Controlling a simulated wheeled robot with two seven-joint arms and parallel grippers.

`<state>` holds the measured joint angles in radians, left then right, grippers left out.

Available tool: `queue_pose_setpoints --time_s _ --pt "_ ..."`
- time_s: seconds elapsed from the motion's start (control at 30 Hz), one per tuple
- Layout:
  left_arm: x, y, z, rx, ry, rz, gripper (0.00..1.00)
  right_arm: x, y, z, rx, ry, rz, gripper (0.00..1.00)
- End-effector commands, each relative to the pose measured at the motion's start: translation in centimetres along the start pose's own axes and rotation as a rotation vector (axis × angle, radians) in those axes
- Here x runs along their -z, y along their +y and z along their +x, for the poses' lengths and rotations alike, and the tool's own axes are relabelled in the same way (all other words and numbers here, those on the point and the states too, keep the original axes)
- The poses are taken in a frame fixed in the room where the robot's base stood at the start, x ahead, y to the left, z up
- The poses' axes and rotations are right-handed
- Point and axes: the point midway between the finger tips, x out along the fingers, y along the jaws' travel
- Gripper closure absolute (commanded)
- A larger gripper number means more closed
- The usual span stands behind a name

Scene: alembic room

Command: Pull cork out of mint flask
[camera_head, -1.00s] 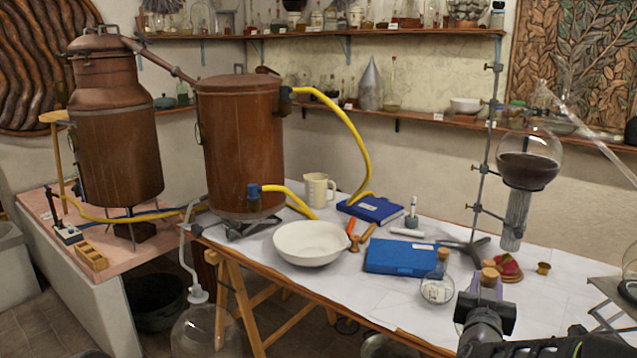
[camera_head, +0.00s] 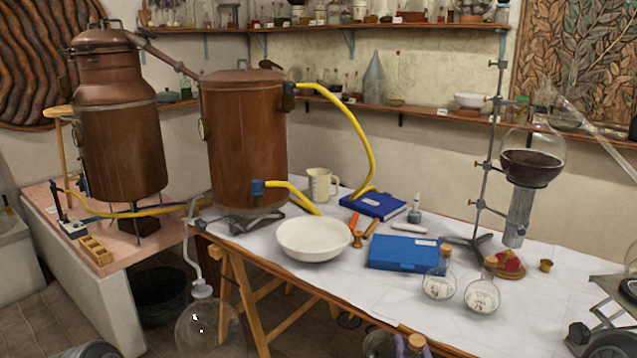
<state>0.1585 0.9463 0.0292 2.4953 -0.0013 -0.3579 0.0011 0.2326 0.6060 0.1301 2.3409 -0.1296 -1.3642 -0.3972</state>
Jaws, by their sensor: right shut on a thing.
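Two round glass flasks with pale labels stand on the white-topped table: a left one (camera_head: 438,286) and a right one (camera_head: 481,296). Each has a cork in its neck. I cannot read which plant either label names. My right gripper (camera_head: 415,346) is at the bottom edge, in front of the table. A tan cork (camera_head: 416,341) shows between its purple-edged fingers, which are shut on it. The frame cuts off what is below, so I cannot tell whether a flask hangs under this cork. My left gripper is not in view.
A blue case (camera_head: 402,252), a white bowl (camera_head: 313,239) and a retort stand (camera_head: 482,190) with a dark-filled flask (camera_head: 531,165) stand behind the two flasks. A red item on a small dish (camera_head: 509,265) is just right of them. Table front is mostly clear.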

Motion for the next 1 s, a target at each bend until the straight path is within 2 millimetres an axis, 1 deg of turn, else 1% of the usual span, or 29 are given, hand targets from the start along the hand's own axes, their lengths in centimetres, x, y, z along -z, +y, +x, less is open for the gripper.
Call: queue_pose_setpoints --time_s 0.37,0.47,0.57,0.67,0.77,1.0 --pt "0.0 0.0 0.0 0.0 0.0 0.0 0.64 0.1 0.0 0.0 0.0 0.002 -0.001 1.0" --pt "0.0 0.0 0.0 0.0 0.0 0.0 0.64 -0.1 -0.2 -0.1 0.012 0.001 -0.001 1.0" --pt "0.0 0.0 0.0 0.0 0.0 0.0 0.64 -0.4 -0.9 -0.6 0.043 0.001 -0.002 1.0" --pt "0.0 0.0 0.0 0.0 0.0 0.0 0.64 -1.0 -2.1 -1.5 0.097 -0.001 -0.001 1.0" --pt "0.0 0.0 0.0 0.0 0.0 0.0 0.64 -1.7 -3.8 -2.6 0.173 -0.001 -0.001 1.0" --pt "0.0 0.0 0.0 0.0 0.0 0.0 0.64 -4.1 -9.0 -6.2 0.41 -0.003 0.002 1.0"
